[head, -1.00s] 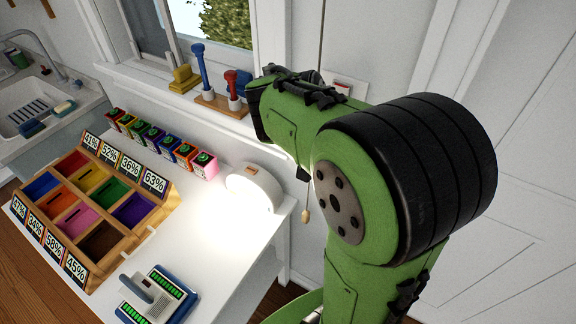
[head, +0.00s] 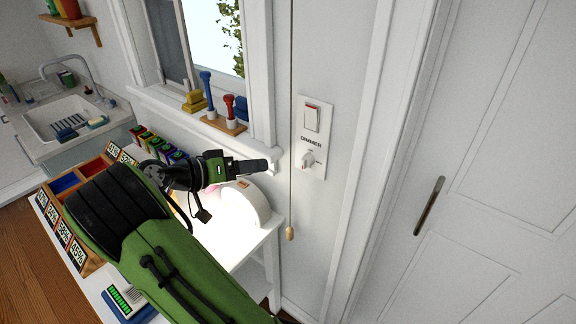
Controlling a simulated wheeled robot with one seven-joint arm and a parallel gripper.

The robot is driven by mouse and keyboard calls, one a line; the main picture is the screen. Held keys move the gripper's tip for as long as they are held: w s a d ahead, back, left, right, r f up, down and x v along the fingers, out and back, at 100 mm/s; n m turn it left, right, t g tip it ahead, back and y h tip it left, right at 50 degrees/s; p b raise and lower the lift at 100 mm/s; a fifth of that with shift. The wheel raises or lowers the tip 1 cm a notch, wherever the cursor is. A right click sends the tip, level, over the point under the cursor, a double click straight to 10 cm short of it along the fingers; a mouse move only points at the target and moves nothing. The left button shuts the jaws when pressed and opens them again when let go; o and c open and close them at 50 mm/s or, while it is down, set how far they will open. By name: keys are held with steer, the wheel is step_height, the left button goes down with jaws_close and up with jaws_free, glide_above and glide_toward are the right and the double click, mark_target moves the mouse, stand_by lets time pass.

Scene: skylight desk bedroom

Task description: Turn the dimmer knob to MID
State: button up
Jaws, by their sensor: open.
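The dimmer knob (head: 308,160) is a small white knob on the lower part of a white wall plate (head: 318,176), under the word DIMMER. A rocker switch (head: 312,118) with a red strip along its top sits above it on the same plate. The knob's exact setting is too small to read. My gripper (head: 268,166) is to the left of the knob, pointing right towards it, with a gap between them in the picture. Its fingers are dark and seen side-on, so the opening between them is hard to make out. It holds nothing that I can see.
A pull cord with a wooden end (head: 290,233) hangs left of the plate. The window sill's end (head: 274,158) is close to my gripper. A round white lamp (head: 250,203) glows on the desk below. A door (head: 480,190) with a dark handle (head: 429,206) is at the right.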

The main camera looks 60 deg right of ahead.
mark_target(302, 162)
steer(key=b+x, duration=0.1)
steer(key=x, duration=1.3)
steer(key=shift+s+d+f, duration=0.15)
steer(key=shift+d, duration=0.05)
steer(key=c, duration=1)
